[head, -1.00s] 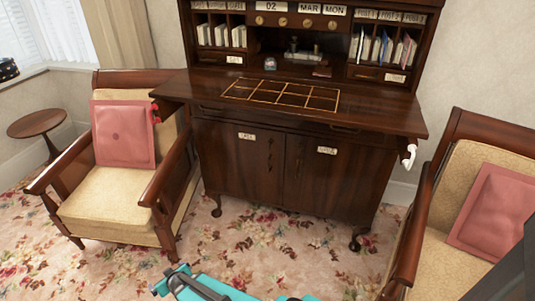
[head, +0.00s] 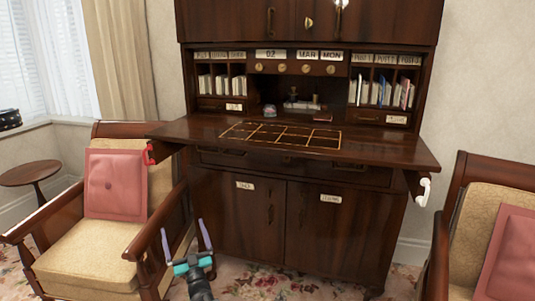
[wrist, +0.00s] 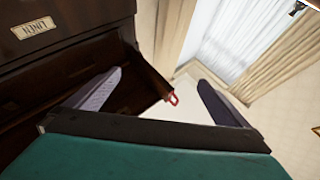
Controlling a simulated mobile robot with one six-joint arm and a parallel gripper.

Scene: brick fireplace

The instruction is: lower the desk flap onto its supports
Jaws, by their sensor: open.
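The dark wooden desk flap (head: 200,130) lies level, with a gold-lined grid on its top. A support (head: 413,180) with a white pull (head: 423,191) sticks out under its right end. A red pull (head: 149,154) shows under its left end, on the left support (head: 165,153). I cannot tell whether the flap touches either support. My gripper (head: 182,227) is open and empty, fingers up, below the flap's left part and in front of the left cabinet door. In the wrist view, the red pull (wrist: 171,99) shows beyond and between the open fingers (wrist: 160,76).
An armchair (head: 90,250) with a pink cushion stands close left of my gripper, another armchair (head: 462,230) at the right. A round side table (head: 40,174) is far left. Pigeonholes with letters and books (head: 220,82) stand behind the flap. Flowered carpet covers the floor.

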